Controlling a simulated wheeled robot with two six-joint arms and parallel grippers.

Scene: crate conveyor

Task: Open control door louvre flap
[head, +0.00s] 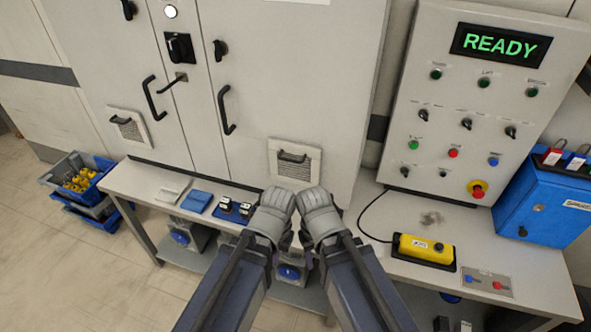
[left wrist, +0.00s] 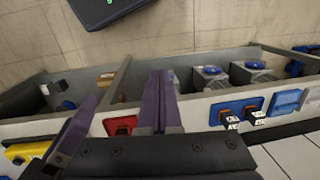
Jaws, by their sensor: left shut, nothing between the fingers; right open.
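Two louvre flaps show in the head view, each a pale slatted panel with a dark handle. The left flap (head: 129,127) is on the left cabinet door (head: 105,60). The right flap (head: 296,163) is low on the wide right door (head: 300,80). Both look closed. My left gripper (head: 280,195) is just below the right flap, apart from its handle (head: 292,156). In the left wrist view its fingers (left wrist: 162,85) are together and empty. My right gripper (head: 318,192) is beside it, also below the flap; it is open, its fingertips partly hidden.
A bench (head: 150,187) runs below the cabinet, with a blue case (head: 197,201) and small dark-and-white devices (head: 235,209). A control panel (head: 480,100) reading READY, a yellow pendant (head: 425,249) and a blue lock box (head: 545,205) stand right. Blue crates (head: 90,205) are on the floor left.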

